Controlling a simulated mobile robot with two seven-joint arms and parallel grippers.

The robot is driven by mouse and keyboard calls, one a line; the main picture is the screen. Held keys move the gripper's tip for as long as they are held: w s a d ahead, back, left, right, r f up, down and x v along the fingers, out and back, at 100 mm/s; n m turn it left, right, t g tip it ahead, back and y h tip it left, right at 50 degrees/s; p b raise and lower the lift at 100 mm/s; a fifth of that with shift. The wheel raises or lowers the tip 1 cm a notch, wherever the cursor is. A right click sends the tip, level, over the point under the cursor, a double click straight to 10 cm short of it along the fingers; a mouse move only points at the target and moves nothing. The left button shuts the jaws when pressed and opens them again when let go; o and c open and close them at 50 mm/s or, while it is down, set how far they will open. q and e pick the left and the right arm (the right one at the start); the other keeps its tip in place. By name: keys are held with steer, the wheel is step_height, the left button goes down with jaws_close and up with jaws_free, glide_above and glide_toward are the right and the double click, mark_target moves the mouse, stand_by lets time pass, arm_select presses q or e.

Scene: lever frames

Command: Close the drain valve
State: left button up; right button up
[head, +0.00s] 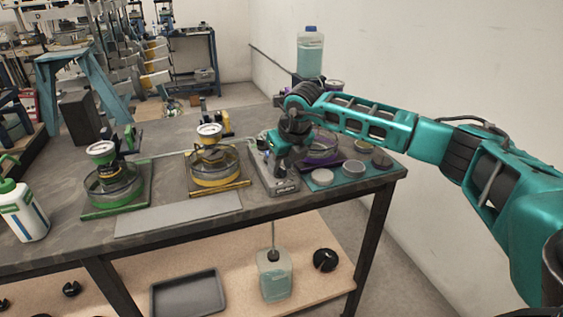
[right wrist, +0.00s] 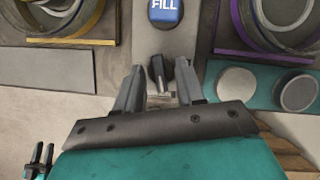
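A grey valve unit (head: 281,184) stands near the table's front edge, with a blue FILL label (right wrist: 165,12) in the right wrist view. Below the label, a short dark lever (right wrist: 157,72) with a pale metal part stands out from the unit. Which valve it belongs to is not readable. My right gripper (right wrist: 158,88) is open, its fingers apart on either side of the lever. In the head view my right gripper (head: 291,150) hides the unit's upper part. My left gripper (right wrist: 42,155) shows small in the right wrist view, its two dark fingers apart and empty.
Green (head: 115,185) and yellow (head: 213,165) gauge units stand left of the valve unit, a purple-rimmed one (head: 319,146) behind right. Several round lids lie on a teal mat (head: 335,182). A white bottle (head: 22,212) stands far left. The grey plate (head: 178,214) in front is bare.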

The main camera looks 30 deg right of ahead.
jaws_close()
stand_by(0.3)
steer(key=n+y, duration=0.1)
steer(key=n, duration=0.2)
steer(key=shift+d+n+y+b, duration=0.1)
steer(key=shift+n+y+b, duration=0.2)
steer(key=shift+n, duration=0.1)
steer(key=n, duration=0.2)
steer(key=n+g+y, duration=0.1)
steer(key=n, duration=0.1)
steer(key=shift+w+d+n+y, duration=0.1)
steer(key=shift+w+n+y, duration=0.05)
steer(key=shift+n+y, duration=0.15)
steer(key=n+g, duration=0.1)
steer(key=n, duration=0.2)
steer(key=shift+w+n+y+b, duration=0.1)
steer(key=shift+n+y+b, duration=0.2)
steer(key=shift+y+b, duration=0.1)
steer(key=shift+n+g+b, duration=0.3)
steer(key=shift+n+g, duration=0.3)
steer(key=shift+n, duration=1)
steer(key=shift+r, duration=0.1)
